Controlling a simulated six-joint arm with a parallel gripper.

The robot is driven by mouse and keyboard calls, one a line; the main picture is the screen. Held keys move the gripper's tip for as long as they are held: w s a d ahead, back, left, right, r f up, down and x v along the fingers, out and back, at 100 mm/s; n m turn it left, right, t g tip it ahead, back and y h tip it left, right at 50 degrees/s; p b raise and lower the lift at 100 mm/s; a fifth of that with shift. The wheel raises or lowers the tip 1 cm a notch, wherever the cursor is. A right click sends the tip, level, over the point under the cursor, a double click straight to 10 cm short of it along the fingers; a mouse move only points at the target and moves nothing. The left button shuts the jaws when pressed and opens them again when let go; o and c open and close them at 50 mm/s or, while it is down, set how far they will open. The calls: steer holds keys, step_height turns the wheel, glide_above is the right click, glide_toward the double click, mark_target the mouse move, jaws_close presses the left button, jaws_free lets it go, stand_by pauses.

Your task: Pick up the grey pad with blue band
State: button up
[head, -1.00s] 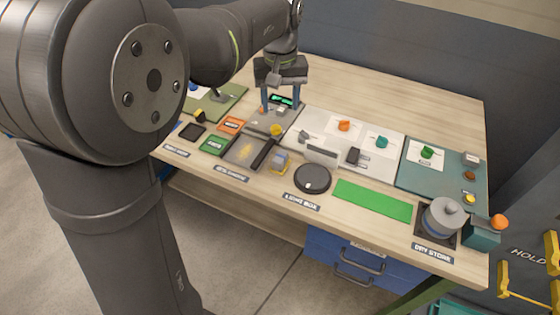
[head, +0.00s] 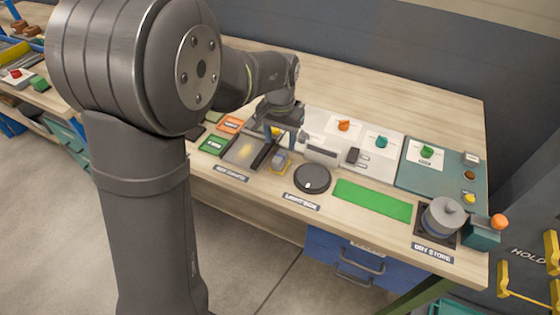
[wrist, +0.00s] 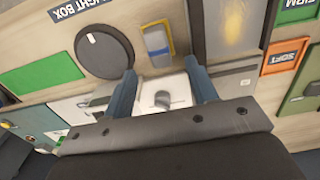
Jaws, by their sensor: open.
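The grey pad with blue band (head: 281,159) sits on the bench in front of my gripper, with yellow showing around it. In the wrist view the pad (wrist: 157,42) lies upper middle, its blue band across it and a yellow edge around it. My gripper (head: 287,143) is open and empty above the bench, just behind the pad. In the wrist view its two blue fingers (wrist: 159,68) point toward the pad, one to each side of its near end, and do not appear to touch it. The fingertips are partly hidden in the head view.
A dark tray (head: 244,151) lies left of the pad, and a round black disc (head: 312,178) lies right of it. A white block (head: 322,153) stands close to the right. A green mat (head: 372,200) lies further right. A grey knob (wrist: 162,99) shows between the fingers.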

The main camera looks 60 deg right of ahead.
mark_target(280, 155)
step_height(280, 155, down, 7)
steer(key=shift+a+f, duration=0.15)
steer(key=shift+f, duration=0.05)
stand_by(0.3)
steer(key=shift+c, duration=0.4)
steer(key=c, duration=1)
